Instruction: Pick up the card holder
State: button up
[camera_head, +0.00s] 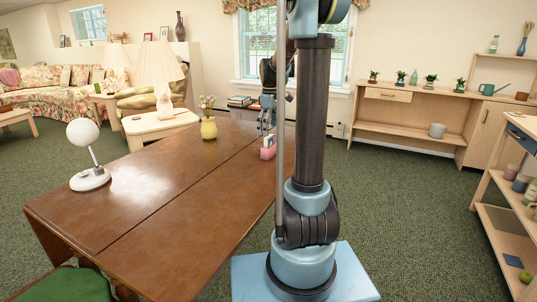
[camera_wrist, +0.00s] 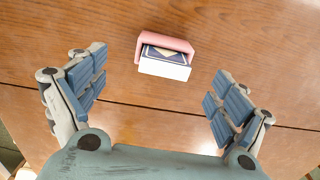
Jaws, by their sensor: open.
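The card holder (camera_wrist: 170,41) is pink and holds cards, one dark blue with a pale pattern and one white in front. In the wrist view it lies on the brown wooden table, a little beyond my fingertips and roughly centred between them. My gripper (camera_wrist: 155,88) is open and empty, with its blue-padded fingers spread wide on either side. In the head view the card holder (camera_head: 268,150) shows as a small pink block near the table's right edge, partly hidden by my arm. My gripper (camera_head: 266,118) is just above and behind it there, also partly hidden.
The wooden table (camera_head: 150,185) also bears a white globe lamp (camera_head: 86,150) at left and a yellow vase with flowers (camera_head: 209,128) left of the card holder. Books (camera_head: 240,101) are behind. A green chair (camera_head: 65,284) is at the near left. Carpet is open to the right.

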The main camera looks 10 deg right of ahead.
aim_at(270, 136)
notch_tip(270, 136, down, 3)
jog(key=shift+f, duration=0.2)
jog(key=shift+a+f, duration=0.2)
jog(key=shift+f, duration=1.1)
jog(key=shift+a+f, duration=0.2)
jog(key=shift+f, duration=1.1)
jog(key=c, duration=1.1)
